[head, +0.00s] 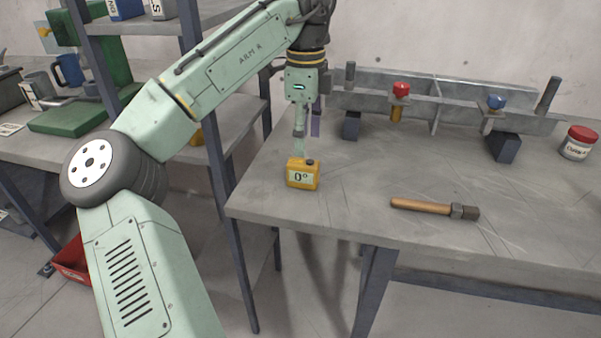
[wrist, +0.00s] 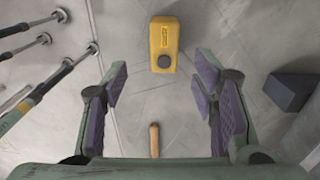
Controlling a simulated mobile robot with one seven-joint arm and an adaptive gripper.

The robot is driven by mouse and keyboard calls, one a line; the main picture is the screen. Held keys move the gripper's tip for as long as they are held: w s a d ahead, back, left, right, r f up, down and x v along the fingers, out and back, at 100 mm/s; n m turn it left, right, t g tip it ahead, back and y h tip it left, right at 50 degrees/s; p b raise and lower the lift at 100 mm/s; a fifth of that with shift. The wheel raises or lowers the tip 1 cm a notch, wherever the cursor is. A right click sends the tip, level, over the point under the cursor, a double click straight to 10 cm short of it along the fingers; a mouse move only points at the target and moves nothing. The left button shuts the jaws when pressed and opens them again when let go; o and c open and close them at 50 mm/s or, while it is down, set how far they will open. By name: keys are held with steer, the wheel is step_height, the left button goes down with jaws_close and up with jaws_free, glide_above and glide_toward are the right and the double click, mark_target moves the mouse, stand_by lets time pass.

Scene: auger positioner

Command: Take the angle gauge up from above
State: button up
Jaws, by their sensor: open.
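The angle gauge (head: 303,174) is a small yellow box with a dark knob on top and a display reading 0°. It stands upright near the left end of the grey workbench. In the wrist view the gauge (wrist: 164,42) shows from above, with its dark knob toward the fingers. My gripper (head: 307,141) points down above the bench, over or slightly behind the gauge. In the wrist view my gripper (wrist: 160,84) is open and empty. The gauge lies ahead of the purple-padded fingertips, apart from them and roughly centred across the gap.
A hammer (head: 435,208) with a wooden handle lies to the right of the gauge. A grey metal fixture (head: 440,95) with red and blue knobs runs along the back, with dark blocks (head: 503,147) below. A white, red-lidded jar (head: 579,142) stands far right. Bench around the gauge is clear.

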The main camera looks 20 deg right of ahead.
mark_target(303, 162)
steer(key=f, duration=0.5)
steer(key=f+p, duration=0.1)
steer(key=f, duration=0.1)
steer(key=shift+w+f, duration=0.25)
steer(key=shift+w, duration=0.05)
steer(key=shift+c, duration=0.2)
jaws_close()
